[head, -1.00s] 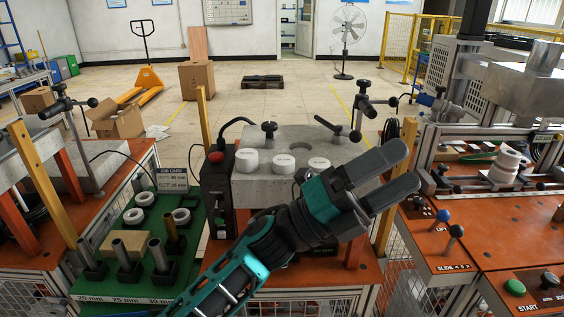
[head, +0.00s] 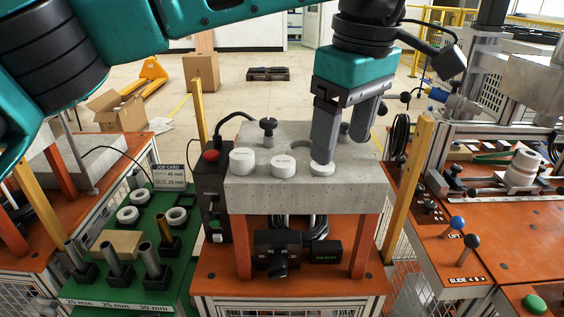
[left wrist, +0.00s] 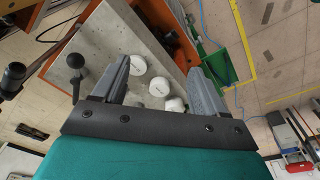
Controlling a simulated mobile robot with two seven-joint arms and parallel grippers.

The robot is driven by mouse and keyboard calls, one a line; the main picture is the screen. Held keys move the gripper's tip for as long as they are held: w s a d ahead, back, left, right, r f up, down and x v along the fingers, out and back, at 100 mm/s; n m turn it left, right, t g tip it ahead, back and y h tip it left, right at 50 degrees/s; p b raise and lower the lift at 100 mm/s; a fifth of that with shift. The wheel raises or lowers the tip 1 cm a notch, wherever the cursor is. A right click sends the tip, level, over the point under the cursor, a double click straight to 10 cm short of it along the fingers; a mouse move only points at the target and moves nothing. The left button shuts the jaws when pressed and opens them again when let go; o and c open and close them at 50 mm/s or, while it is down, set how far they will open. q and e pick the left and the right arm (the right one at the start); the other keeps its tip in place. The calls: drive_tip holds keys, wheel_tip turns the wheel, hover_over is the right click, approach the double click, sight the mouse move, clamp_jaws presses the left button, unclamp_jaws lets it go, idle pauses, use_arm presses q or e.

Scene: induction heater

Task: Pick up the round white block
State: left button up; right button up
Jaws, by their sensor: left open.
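Three round white blocks stand in a row on the grey slab (head: 300,199): a left one (head: 242,161), a middle one (head: 284,166) and a right one (head: 321,170). My left gripper (head: 342,150) points down over the slab's right part, open and empty. One finger overlaps the back of the right block in the head view; I cannot tell whether they touch. In the left wrist view the three blocks (left wrist: 138,65) (left wrist: 160,86) (left wrist: 175,104) show between and beyond the open fingers (left wrist: 160,66). My right gripper is out of view.
A black clamp knob (head: 268,127) stands at the slab's back. A control box with a red button (head: 211,156) is left of the slab. A green tray (head: 185,262) with white rings and metal cylinders lies further left. A yellow post (head: 408,185) rises at the right.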

use_arm(q)
drive_tip(key=w+a+r+t+y, duration=0.2)
drive_tip(key=w+a+r, duration=0.1)
drive_tip(key=a+r, duration=0.15)
hover_over(283, 161)
drive_tip(key=s+d, duration=0.2)
drive_tip(key=shift+y, duration=0.3)
wheel_tip(283, 161, down, 6)
drive_tip(key=shift+r+b, duration=0.15)
drive_tip(key=shift+b, duration=0.15)
drive_tip(key=shift+x, duration=3.1)
drive_tip(key=shift+d, duration=0.1)
drive_tip(key=shift+s, duration=0.1)
drive_tip(key=shift+c, duration=0.3)
drive_tip(key=c, duration=1.1)
drive_tip(key=shift+r, duration=0.1)
